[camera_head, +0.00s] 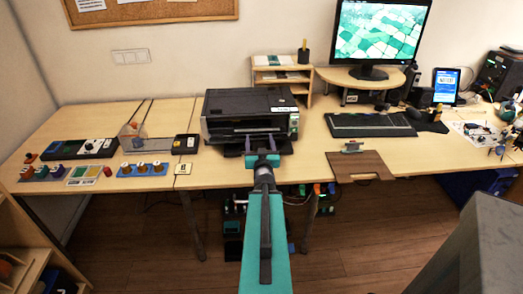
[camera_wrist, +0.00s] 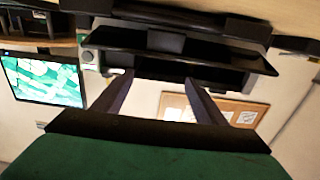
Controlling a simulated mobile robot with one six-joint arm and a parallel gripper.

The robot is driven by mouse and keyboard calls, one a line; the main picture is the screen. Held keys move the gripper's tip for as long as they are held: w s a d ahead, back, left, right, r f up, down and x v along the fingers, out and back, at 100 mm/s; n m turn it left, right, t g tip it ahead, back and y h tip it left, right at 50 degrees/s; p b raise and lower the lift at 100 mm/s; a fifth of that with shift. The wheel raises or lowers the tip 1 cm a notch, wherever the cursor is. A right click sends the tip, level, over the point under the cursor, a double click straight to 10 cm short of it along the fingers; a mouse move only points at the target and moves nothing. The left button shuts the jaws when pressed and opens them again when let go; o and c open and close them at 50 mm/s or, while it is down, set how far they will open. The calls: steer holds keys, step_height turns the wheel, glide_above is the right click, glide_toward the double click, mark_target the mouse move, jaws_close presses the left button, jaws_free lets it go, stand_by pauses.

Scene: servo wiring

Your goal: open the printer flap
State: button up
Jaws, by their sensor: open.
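The black printer (camera_head: 249,104) stands on the wooden desk, with a small control panel at its right front. In the wrist view, which appears upside down, the printer's dark front (camera_wrist: 225,58) fills the upper middle, with a wide ledge-like panel and a dark recess. I cannot tell for certain which edge belongs to the flap or how far it stands open. My gripper (camera_head: 259,143) is at the lower front of the printer, fingers apart and pointing at it. In the wrist view my gripper (camera_wrist: 158,80) has nothing between its fingers. Contact with the printer cannot be told.
A wooden shelf (camera_head: 281,76) stands behind the printer. A keyboard (camera_head: 370,125) and a clipboard (camera_head: 358,166) lie to the right, below a monitor (camera_head: 378,36). Several small parts and a dark tray (camera_head: 78,149) lie to the left. Desk around the printer's left front is partly clear.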

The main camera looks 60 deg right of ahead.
steer(key=shift+p+v, duration=0.85)
steer(key=shift+p, duration=1.5)
steer(key=p+v, duration=0.6)
steer(key=p, duration=0.3)
steer(key=shift+s+a, duration=0.1)
steer(key=shift+s, duration=0.1)
